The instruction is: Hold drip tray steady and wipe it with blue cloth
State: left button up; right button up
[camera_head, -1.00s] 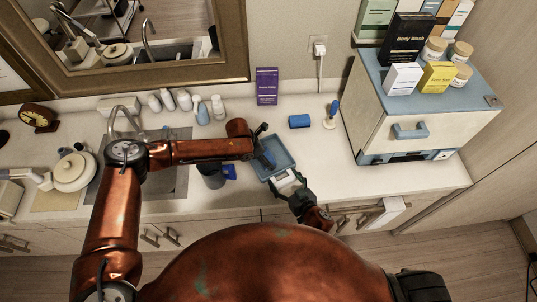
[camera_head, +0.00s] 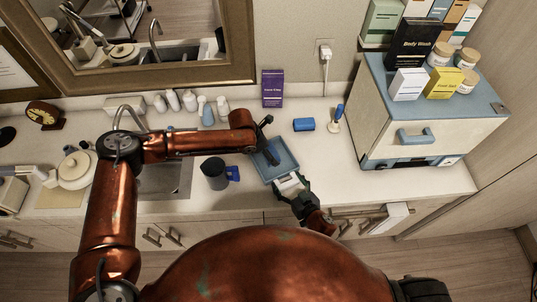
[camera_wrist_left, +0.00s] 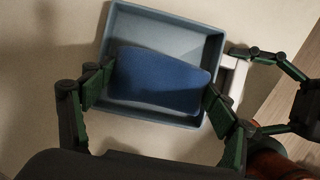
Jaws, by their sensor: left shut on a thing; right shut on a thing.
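The shallow blue drip tray (camera_head: 289,160) lies on the counter. In the left wrist view the tray (camera_wrist_left: 210,45) shows its raised rim and a white handle (camera_wrist_left: 234,78) on its right side. The blue cloth (camera_wrist_left: 158,82) is between the fingers of my left gripper (camera_wrist_left: 158,92), over the tray's floor. In the head view my left gripper (camera_head: 266,143) is above the tray, and the cloth is mostly hidden there. My right gripper (camera_head: 297,191) is shut at the tray's front edge, on its white handle (camera_head: 289,184). Exact finger contact there is hard to see.
A dark pot (camera_head: 215,174) with a blue part stands left of the tray. A blue block (camera_head: 304,125), a blue-handled tool (camera_head: 336,120) and a purple box (camera_head: 272,88) stand behind. A cabinet (camera_head: 425,115) stands right. The sink (camera_head: 165,178) is left.

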pick_arm(q)
jog(key=shift+r, duration=0.2)
jog(key=shift+r, duration=1.4)
pick_arm(e)
jog(key=o, duration=1.3)
jog(key=v, duration=1.2)
jog(key=shift+s+f, duration=0.1)
